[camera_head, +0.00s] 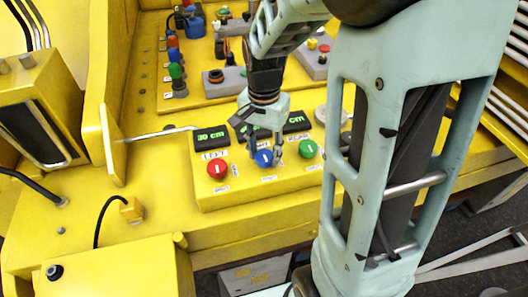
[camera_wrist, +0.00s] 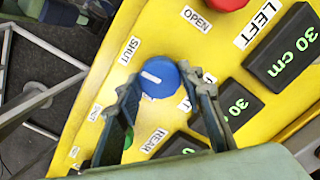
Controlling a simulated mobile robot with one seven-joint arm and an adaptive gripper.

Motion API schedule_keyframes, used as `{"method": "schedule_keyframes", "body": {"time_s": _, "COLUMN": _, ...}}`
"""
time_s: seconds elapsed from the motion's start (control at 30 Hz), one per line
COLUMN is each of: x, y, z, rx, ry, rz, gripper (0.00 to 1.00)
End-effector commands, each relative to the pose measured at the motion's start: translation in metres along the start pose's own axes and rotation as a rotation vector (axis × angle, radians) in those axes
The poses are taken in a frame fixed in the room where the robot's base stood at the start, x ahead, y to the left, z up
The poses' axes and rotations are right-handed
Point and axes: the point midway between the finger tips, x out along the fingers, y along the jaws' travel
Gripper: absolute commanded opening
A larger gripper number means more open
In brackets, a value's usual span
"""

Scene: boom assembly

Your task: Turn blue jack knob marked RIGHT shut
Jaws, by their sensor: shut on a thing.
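The blue knob (camera_head: 264,158) sits on the yellow control panel between a red knob and a green knob. In the wrist view the blue knob (camera_wrist: 162,82) shows a short white mark on its face, near the SHUT label (camera_wrist: 130,50). My gripper (camera_head: 263,150) reaches down from above to the blue knob. In the wrist view my gripper's fingers (camera_wrist: 156,86) stand on both sides of the knob and are shut on it. The knob's own name label is mostly hidden by the fingers.
The red knob (camera_head: 217,169) is to the left, by a LEFT label, and the green knob (camera_head: 308,149) is close on the right. Dark displays with green digits, one reading 30 cm (camera_head: 211,136), lie behind the knobs.

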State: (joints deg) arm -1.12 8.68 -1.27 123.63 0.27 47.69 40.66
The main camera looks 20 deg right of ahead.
Motion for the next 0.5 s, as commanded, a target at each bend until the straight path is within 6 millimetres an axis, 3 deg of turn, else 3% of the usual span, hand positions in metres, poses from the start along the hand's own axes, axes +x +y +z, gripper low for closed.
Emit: {"method": "schedule_keyframes", "body": {"time_s": 0.5, "x": 0.0000, "y": 0.0000, "z": -0.0003, "rx": 0.089, "ry": 0.001, "rz": 0.000, "gripper": 0.11}}
